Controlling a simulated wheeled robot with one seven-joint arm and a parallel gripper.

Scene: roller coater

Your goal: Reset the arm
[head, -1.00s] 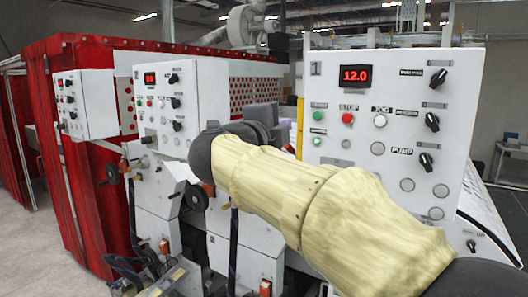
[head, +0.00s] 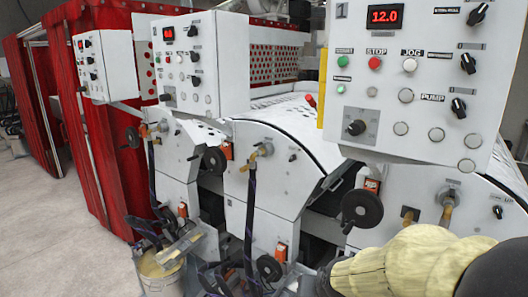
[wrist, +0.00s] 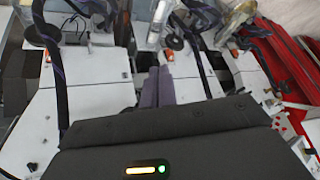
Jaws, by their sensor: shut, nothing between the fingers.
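My gripper shows in the wrist view as two dark purple-grey fingers (wrist: 157,85) held together, with nothing between them. They sit beyond the dark gripper body, in front of white machine panels. In the head view, only part of my arm in its cream cover shows at the lower right corner; the gripper is out of that frame. The front control panel (head: 405,75) shows a red 12.0 display, with buttons and black knobs below and beside it.
White roller coater units (head: 265,190) with black handwheels (head: 362,208) and hoses line the middle. Two more control panels (head: 190,65) stand further back. Red curtains (head: 95,150) hang at the left. A bucket (head: 162,275) stands on the floor. Open floor (head: 45,235) lies at the lower left.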

